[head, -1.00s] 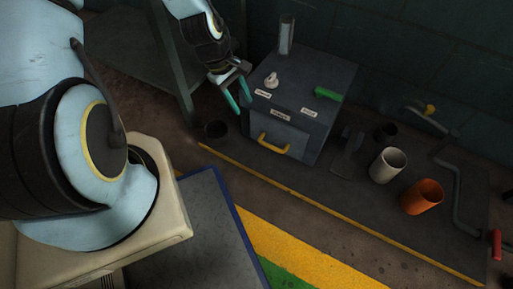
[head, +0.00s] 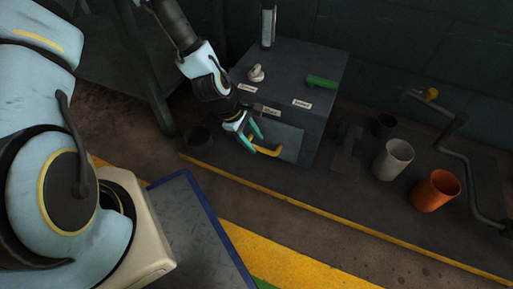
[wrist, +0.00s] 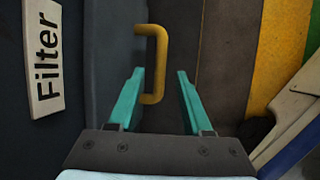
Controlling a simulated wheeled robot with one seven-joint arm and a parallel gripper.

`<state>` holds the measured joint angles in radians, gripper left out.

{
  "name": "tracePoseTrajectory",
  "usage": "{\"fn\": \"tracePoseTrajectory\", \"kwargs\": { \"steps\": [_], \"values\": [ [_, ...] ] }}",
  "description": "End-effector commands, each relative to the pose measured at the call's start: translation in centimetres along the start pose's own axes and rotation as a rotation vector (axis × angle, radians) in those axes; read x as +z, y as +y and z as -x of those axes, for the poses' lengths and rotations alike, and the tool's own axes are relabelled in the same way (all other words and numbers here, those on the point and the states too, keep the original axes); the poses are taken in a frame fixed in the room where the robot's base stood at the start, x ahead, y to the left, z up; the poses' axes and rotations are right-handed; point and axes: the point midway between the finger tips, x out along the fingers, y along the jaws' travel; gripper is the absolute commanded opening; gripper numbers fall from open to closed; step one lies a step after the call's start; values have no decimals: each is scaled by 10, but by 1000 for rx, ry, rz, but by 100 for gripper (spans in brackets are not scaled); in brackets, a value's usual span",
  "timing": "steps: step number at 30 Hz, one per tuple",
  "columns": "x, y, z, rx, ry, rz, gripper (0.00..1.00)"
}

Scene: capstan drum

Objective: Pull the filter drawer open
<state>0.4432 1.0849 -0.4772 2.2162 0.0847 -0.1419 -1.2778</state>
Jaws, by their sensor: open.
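The filter drawer (head: 288,140) is a grey front panel on the dark box, looking flush with it. Its yellow handle (head: 267,151) is a bent bar, which also shows in the wrist view (wrist: 163,60). A white "Filter" label (wrist: 43,60) is at the left of the wrist view. My gripper (head: 251,134) is open at the handle's left end in the head view. In the wrist view its teal fingertips (wrist: 160,72) appear on either side of the handle's near part. Nothing is clamped. I cannot tell whether a finger touches the handle.
The box (head: 300,70) has a white knob (head: 256,73) and a green handle (head: 321,81) on top. A white cup (head: 393,160), an orange cup (head: 436,191) and a crank (head: 460,165) stand right. Floor before the drawer looks clear.

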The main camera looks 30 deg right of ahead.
Motion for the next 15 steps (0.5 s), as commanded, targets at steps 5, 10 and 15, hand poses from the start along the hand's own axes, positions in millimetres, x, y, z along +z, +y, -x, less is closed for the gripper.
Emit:
{"fn": "tracePoseTrajectory", "kwargs": {
  "steps": [5,10,15],
  "values": [
    [0,0,-20,0,0,0,50],
    [0,0,-22,1,0,0,50],
    [0,0,-22,1,0,0,50]
  ]
}}
